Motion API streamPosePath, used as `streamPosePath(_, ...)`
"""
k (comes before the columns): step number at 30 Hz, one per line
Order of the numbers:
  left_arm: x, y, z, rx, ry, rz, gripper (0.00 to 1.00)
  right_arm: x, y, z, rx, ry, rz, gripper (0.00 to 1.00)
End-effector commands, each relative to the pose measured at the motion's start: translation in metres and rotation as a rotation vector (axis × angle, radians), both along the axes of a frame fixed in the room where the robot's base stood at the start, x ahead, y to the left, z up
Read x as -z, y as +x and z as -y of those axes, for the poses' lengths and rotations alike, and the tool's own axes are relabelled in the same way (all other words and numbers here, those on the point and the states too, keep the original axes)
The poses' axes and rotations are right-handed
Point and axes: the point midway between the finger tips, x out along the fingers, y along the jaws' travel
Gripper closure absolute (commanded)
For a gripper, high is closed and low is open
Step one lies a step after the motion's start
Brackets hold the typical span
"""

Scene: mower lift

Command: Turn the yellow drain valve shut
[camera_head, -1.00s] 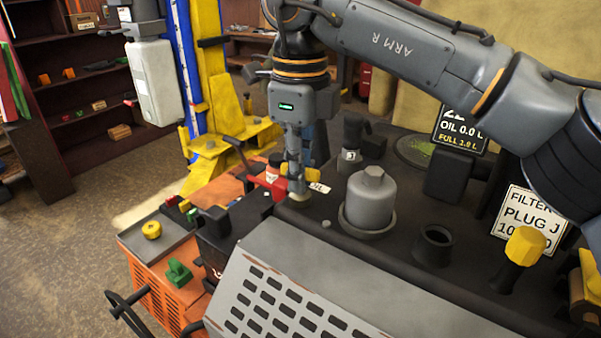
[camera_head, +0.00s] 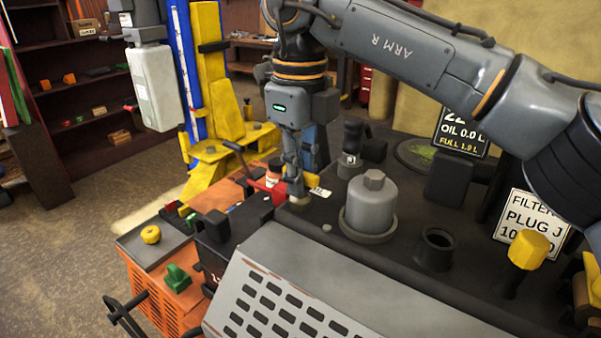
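My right gripper (camera_head: 295,184) points straight down at the left end of the dark engine deck. Its fingers look closed around the yellow drain valve (camera_head: 300,180), which sits on a pale round base (camera_head: 299,203). The fingers hide most of the valve, so its exact angle is unclear. A small white tag (camera_head: 320,192) lies just right of it.
Right of the valve stand a grey filter (camera_head: 371,203), a dark open neck (camera_head: 436,248) and a yellow-topped plug (camera_head: 529,249). An orange cart (camera_head: 165,300) with small parts stands left. A sign (camera_head: 462,132) reads OIL 0.0 L. Open floor lies at far left.

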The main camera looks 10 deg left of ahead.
Motion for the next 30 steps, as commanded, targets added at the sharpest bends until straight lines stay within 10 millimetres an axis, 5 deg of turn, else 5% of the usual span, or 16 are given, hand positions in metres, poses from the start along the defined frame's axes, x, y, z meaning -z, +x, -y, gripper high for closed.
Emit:
streamPosePath(3, 0.000, 0.000, 0.000, 0.000, 0.000, 0.000, 0.65, -0.001, 0.001, 0.000, 0.002, 0.002, 0.003, 0.65)
streamPosePath(14, 0.000, -0.002, -0.002, 0.000, 0.001, -0.002, 0.65, -0.004, 0.000, 0.000, 0.000, 0.001, 0.001, 0.65)
streamPosePath(30, 0.000, 0.000, 0.000, 0.000, 0.000, 0.000, 0.65, -0.102, 0.000, 0.000, 0.005, -0.001, 0.006, 0.65)
